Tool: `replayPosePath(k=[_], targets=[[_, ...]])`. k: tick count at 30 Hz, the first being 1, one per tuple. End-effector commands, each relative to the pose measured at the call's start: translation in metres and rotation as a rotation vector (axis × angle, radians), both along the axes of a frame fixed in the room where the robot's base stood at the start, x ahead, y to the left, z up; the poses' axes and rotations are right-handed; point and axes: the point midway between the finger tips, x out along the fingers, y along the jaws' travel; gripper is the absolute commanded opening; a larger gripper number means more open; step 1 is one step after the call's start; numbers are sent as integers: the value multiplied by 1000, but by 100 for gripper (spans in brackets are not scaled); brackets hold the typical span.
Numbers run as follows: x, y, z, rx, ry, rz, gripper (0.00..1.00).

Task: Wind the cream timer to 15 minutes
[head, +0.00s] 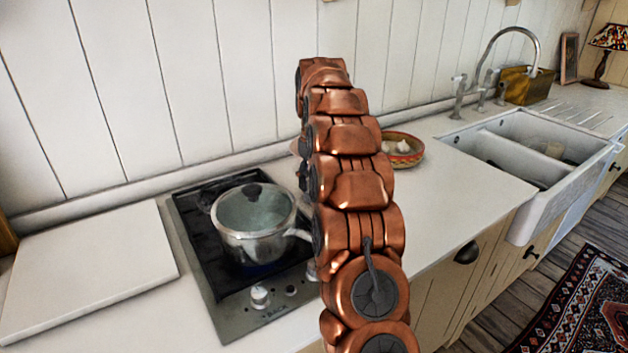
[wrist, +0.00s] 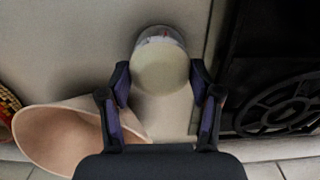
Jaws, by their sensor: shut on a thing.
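The cream timer (wrist: 160,68) shows in the wrist view as a round pale top with a greyish rim behind it, on the white worktop. My gripper (wrist: 160,84) has one finger on each side of it and is shut on it. I cannot read any marks or a pointer on the timer. In the head view my copper arm hides both the gripper and the timer.
A pinkish-beige vessel (wrist: 62,135) lies close to my left finger. A patterned bowl (head: 403,149) stands right of my arm. The black hob (head: 205,262) with a lidded pot (head: 254,225) is to the left. The sink (head: 530,150) is far right.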

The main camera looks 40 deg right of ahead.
Motion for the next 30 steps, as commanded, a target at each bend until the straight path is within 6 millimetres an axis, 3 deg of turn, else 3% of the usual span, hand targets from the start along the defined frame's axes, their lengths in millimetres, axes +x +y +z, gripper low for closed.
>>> replayPosePath(k=[16, 17, 24, 30], targets=[[0, 0, 0, 0, 1, -8, 28], [0, 0, 0, 0, 1, -8, 65], [0, 0, 0, -1, 0, -8, 89], [0, 0, 0, -1, 0, -7, 89]])
